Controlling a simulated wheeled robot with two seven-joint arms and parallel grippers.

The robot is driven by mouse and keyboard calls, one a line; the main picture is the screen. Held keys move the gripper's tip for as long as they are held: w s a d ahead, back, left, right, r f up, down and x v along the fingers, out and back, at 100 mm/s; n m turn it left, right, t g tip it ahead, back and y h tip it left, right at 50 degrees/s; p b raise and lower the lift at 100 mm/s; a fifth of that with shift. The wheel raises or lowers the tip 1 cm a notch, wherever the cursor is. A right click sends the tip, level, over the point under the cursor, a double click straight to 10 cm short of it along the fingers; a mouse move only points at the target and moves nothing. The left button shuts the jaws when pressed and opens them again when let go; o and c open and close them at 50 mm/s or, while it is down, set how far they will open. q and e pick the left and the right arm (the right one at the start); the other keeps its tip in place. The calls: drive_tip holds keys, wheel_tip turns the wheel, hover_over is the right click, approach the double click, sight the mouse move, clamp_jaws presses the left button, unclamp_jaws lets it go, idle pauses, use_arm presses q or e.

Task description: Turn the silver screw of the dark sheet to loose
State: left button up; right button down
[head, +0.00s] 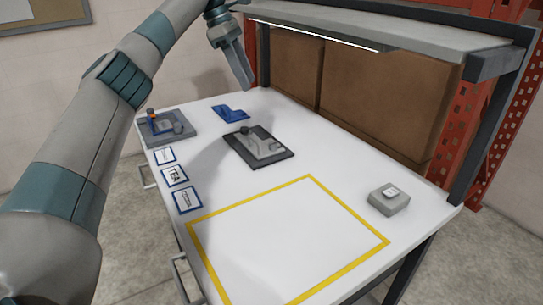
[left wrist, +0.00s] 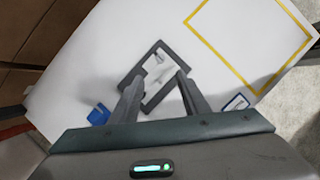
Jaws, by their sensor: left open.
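The dark sheet (head: 286,158) lies on the white table, left of its middle. It carries a light grey fitting (head: 266,148) and a small dark knob (head: 245,130). I cannot make out which part is the silver screw. My left gripper (head: 246,84) hangs in the air above the table's back edge, fingers pointing down, apart from the sheet. In the left wrist view the gripper (left wrist: 160,79) is open and empty, with the dark sheet (left wrist: 177,56) beyond and partly between its fingers. My right gripper is out of view.
A grey sheet (head: 184,136) with an orange part lies at the left edge. A blue piece (head: 230,114) lies behind the dark sheet. Several blue-edged cards (head: 175,176) line the left side. A grey block (head: 388,203) stands right. The yellow-outlined area (head: 285,240) is empty. Brown panels (head: 380,95) stand behind.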

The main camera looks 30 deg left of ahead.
use_arm(q)
wheel_tip(320, 180, down, 3)
drive_tip(key=shift+b, duration=0.9)
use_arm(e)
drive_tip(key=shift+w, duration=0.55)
use_arm(q)
drive_tip(key=shift+f, duration=0.15)
